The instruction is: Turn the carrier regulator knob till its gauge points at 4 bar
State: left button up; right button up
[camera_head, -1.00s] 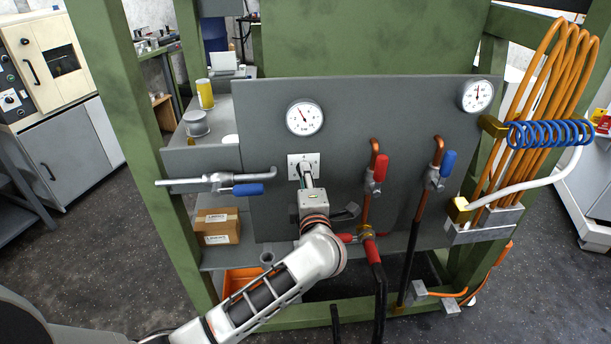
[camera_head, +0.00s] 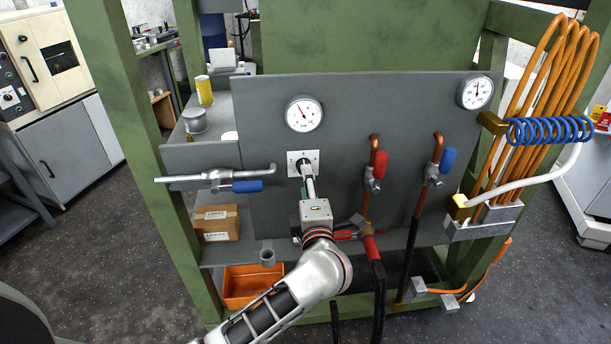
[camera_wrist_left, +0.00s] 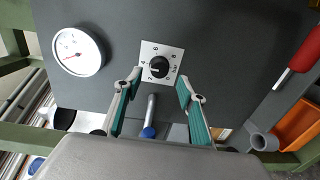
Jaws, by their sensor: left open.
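The knob (camera_wrist_left: 159,67) is black with a white pointer mark, on a white square dial plate (camera_wrist_left: 170,50) with numbers and "bar". In the head view the plate (camera_head: 293,158) is on the grey panel, below a round white gauge (camera_head: 304,114). My left gripper (camera_head: 308,179) is in front of the panel, just below the knob. In the wrist view my left fingers (camera_wrist_left: 158,78) are open, apart, with the knob beyond their tips. My right gripper is out of view.
A blue-handled valve (camera_head: 246,187) is left of my left gripper. Red-handled (camera_head: 380,167) and blue-handled (camera_head: 448,161) valves are to the right. A second gauge (camera_head: 475,92) is at upper right. An orange bin (camera_head: 243,286) is below. The panel beside the knob is bare.

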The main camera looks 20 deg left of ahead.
pick_arm(q)
jog(key=v, duration=0.7)
jog(key=shift+s, duration=0.25)
jog(key=shift+d, duration=0.1)
